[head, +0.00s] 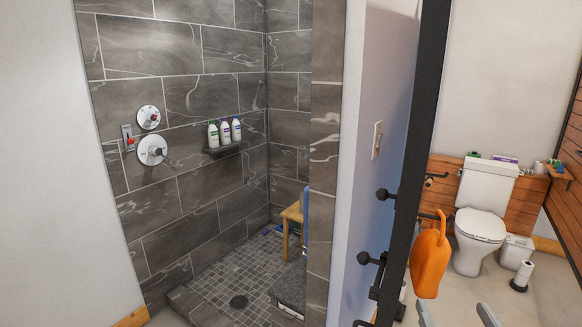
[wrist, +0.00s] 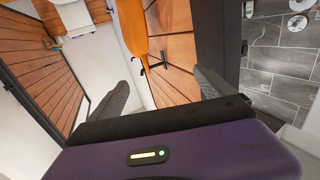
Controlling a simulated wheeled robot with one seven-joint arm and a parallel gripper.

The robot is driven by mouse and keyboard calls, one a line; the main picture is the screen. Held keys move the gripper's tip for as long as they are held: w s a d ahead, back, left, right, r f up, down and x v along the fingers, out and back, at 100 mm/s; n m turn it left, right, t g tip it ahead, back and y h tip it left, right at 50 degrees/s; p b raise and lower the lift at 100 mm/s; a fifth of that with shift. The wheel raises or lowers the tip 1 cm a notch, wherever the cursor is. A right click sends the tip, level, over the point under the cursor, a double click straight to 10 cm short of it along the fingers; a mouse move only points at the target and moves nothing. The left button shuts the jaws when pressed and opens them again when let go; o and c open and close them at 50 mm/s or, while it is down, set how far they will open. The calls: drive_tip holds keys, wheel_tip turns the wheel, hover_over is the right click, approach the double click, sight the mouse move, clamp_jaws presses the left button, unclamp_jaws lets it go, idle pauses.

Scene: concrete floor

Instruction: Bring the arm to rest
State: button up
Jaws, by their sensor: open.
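My gripper (head: 456,315) shows at the bottom edge of the head view, in front of the toilet area. Its two grey fingertips stand well apart with nothing between them. In the wrist view my gripper (wrist: 160,85) also has its fingers spread and empty. Most of my arm is out of the head view. An orange object (head: 430,262) hangs upright beside the black post, just above and left of the fingertips. In the wrist view the orange object (wrist: 137,35) lies beyond the fingers, apart from them.
A black post (head: 415,150) stands close on the left of my gripper, with dark knobs on it. The white toilet (head: 480,225) is behind, with a paper roll stand (head: 522,275) at its right. A grey-tiled shower (head: 190,200) is on the left.

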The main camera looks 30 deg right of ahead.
drive_tip(key=s+a+f+n+t+y+b, duration=0.1)
drive_tip(key=s+a+f+n+t+y, duration=0.2)
drive_tip(key=a, duration=0.6)
drive_tip(key=s+a+f+n+y+b, duration=0.1)
drive_tip(key=s+a+f+y+b, duration=0.15)
drive_tip(key=a+f, duration=0.45)
drive_tip(key=s+a+f+n+y, duration=0.2)
drive_tip(key=s+a+y, duration=0.1)
drive_tip(key=s+a, duration=0.1)
drive_tip(key=s+a+f+n+g+y+b, duration=0.1)
drive_tip(key=s+a+f+n+y, duration=0.1)
drive_tip(key=a, duration=0.5)
drive_tip(key=shift+s+f+g+y, duration=0.3)
drive_tip(key=shift+s+f+y, duration=0.25)
drive_tip(key=shift+s, duration=0.6)
